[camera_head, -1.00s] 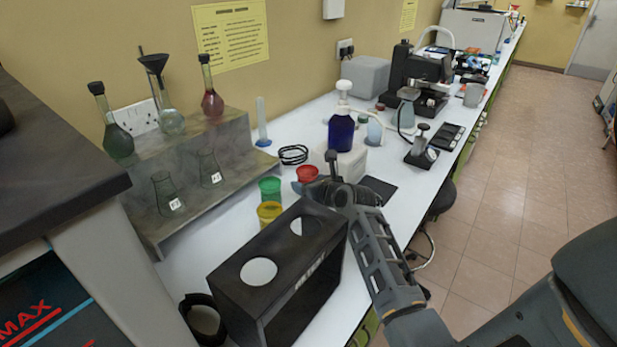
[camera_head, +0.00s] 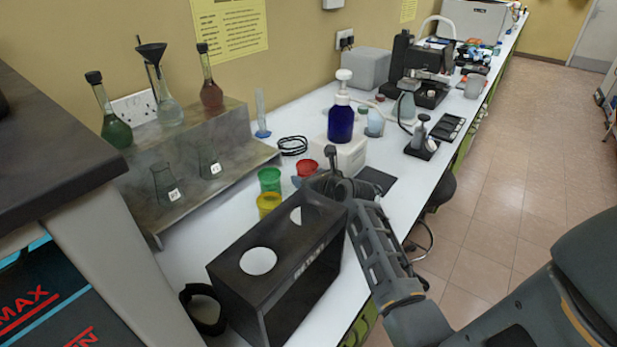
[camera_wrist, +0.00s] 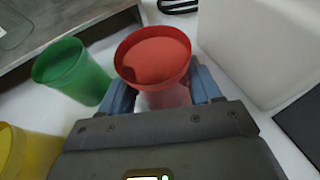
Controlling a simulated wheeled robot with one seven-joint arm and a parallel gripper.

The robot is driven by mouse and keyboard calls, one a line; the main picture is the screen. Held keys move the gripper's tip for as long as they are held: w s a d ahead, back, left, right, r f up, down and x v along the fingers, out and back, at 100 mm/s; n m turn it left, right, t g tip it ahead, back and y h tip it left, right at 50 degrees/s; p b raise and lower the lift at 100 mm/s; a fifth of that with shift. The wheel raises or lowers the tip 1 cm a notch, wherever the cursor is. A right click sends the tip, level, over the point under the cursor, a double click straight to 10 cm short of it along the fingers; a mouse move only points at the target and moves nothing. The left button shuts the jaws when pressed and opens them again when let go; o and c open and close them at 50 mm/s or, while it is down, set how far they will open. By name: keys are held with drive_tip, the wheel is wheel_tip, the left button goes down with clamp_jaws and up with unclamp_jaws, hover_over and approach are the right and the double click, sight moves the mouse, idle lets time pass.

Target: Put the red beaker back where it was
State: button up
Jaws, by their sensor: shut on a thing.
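The red beaker (camera_head: 307,168) stands upright at the end of my gripper, to the right of the green beaker (camera_head: 269,179). In the wrist view the red beaker (camera_wrist: 153,58) sits between the two blue fingers of my gripper (camera_wrist: 160,98), which is shut on it. The green beaker (camera_wrist: 74,72) is close on its left, apart from it. The yellow beaker (camera_head: 268,203) is nearer, and it also shows at the left edge of the wrist view (camera_wrist: 18,150). I cannot tell whether the red beaker touches the bench.
A black rack (camera_head: 228,270) with round holes stands in front of the beakers. A white box (camera_head: 352,158) is close on the right, with a blue bottle (camera_head: 341,121) by it. A grey stepped shelf (camera_head: 232,130) with flasks is at the left. A black cable (camera_head: 293,146) lies behind.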

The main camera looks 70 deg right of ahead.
drive_tip(key=shift+f, duration=0.25)
drive_tip(key=o, duration=1.2)
drive_tip(key=shift+o, duration=0.2)
drive_tip(key=shift+r, duration=0.1)
